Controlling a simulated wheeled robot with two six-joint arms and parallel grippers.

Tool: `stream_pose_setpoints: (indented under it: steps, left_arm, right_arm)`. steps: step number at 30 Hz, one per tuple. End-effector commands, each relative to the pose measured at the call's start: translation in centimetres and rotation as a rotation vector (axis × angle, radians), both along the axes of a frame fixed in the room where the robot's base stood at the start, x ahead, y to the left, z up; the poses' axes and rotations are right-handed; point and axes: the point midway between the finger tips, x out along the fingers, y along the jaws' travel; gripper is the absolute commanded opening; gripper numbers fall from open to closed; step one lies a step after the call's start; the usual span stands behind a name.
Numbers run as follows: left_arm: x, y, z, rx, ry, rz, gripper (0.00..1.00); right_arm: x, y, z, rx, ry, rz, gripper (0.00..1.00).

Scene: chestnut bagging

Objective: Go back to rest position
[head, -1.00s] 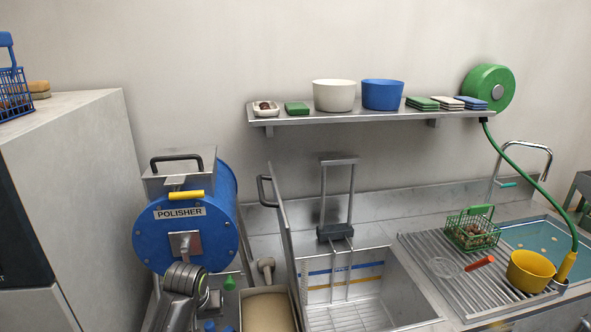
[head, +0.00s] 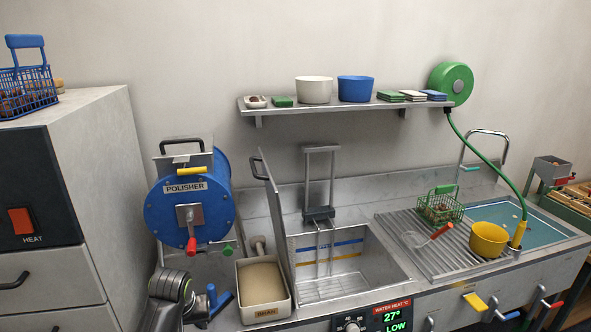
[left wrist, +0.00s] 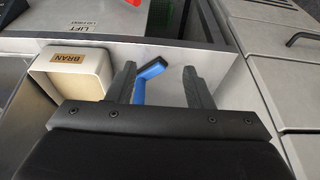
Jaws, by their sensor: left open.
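My left gripper (left wrist: 157,88) is open in the left wrist view, with two dark fingers apart. A blue tool (left wrist: 148,77) shows between and beyond the fingers, and I cannot tell how far below them it lies. The fingers do not grip it. In the head view, part of my left arm shows at the bottom left, below the blue polisher (head: 189,208); its fingertips are not clear there. The blue tool also shows in the head view (head: 220,303), right of that arm. My right gripper is in neither view.
A bran bin (head: 264,284) stands right of my left arm, next to the open sink tank (head: 350,275). A grey cabinet (head: 85,190) with a heat switch stands on the left. A green basket (head: 440,208) and yellow bowl (head: 488,240) are on the drainboard.

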Motion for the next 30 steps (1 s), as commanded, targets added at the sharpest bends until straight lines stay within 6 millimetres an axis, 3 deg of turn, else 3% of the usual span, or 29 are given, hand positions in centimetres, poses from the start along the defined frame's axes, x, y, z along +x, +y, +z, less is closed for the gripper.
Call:
stream_pose_setpoints:
  steps: [1, 11, 17, 20, 23, 27, 30]
  left_arm:
    - [-0.4, 0.2, -1.8, 0.001, 0.015, 0.000, 0.46]
    - [-2.3, 1.5, -10.8, 0.005, 0.041, -0.016, 0.46]
    - [-5.4, 2.6, -19.0, 0.010, 0.067, -0.033, 0.46]
    - [-8.5, 3.4, -24.9, 0.016, 0.088, -0.044, 0.46]
    - [-12.9, 4.3, -31.2, 0.022, 0.110, -0.061, 0.46]
    - [-20.4, 5.2, -39.1, 0.031, 0.138, -0.086, 0.46]
    - [-26.4, 5.7, -43.8, 0.038, 0.156, -0.105, 0.46]
  right_arm:
    - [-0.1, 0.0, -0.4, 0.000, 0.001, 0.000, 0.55]
    - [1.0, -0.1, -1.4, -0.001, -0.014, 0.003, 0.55]
    - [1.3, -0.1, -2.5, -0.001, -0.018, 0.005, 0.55]
    - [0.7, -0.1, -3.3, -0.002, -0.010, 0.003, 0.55]
    - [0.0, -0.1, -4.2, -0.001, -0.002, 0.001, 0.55]
    - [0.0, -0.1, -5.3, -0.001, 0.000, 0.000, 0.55]
    - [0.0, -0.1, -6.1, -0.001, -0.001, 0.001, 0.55]
